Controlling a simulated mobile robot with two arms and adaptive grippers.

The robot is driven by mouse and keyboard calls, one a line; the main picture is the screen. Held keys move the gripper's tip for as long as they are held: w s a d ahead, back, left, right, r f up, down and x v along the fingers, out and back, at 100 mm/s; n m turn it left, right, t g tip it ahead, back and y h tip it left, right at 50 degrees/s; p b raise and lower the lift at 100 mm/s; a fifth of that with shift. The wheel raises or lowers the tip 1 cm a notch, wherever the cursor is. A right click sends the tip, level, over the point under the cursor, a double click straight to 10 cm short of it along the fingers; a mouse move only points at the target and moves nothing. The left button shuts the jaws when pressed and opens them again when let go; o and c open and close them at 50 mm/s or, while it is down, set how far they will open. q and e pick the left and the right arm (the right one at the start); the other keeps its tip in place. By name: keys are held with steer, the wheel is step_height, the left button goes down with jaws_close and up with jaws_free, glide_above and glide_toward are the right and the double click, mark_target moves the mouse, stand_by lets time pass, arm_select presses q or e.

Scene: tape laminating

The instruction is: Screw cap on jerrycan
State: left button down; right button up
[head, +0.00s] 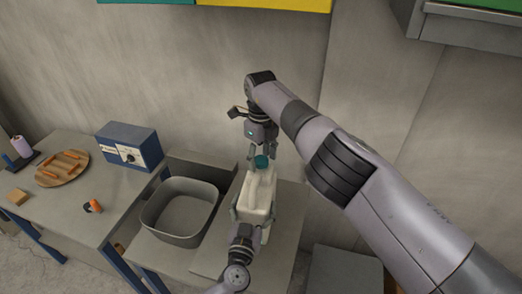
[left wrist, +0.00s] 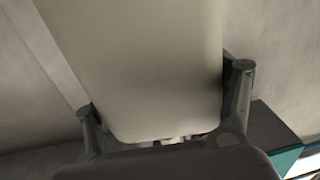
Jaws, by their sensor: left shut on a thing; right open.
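The off-white jerrycan (head: 259,190) stands upright on a grey bench in the head view. My left gripper (head: 251,213) is shut on its body from the near side. In the left wrist view the pale jerrycan wall (left wrist: 140,60) fills the space between the two fingers of my left gripper (left wrist: 165,110). The teal cap (head: 261,162) is at the top of the jerrycan. I cannot tell whether its threads are engaged. My right gripper (head: 262,153) is open, pointing down, with its fingers on either side of the cap; contact is unclear.
A grey open bin (head: 180,238) stands left of the jerrycan. Further left, a bench holds a blue box with a dial (head: 129,146), a round board with orange pieces (head: 63,168), and a small orange and black item (head: 93,206). The wall is close behind.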

steer(key=c, duration=1.2)
steer(key=m, duration=0.5)
steer(key=o, duration=1.3)
steer(key=shift+o, duration=0.2)
steer(key=shift+r, duration=0.1)
step_height(320, 180, up, 12)
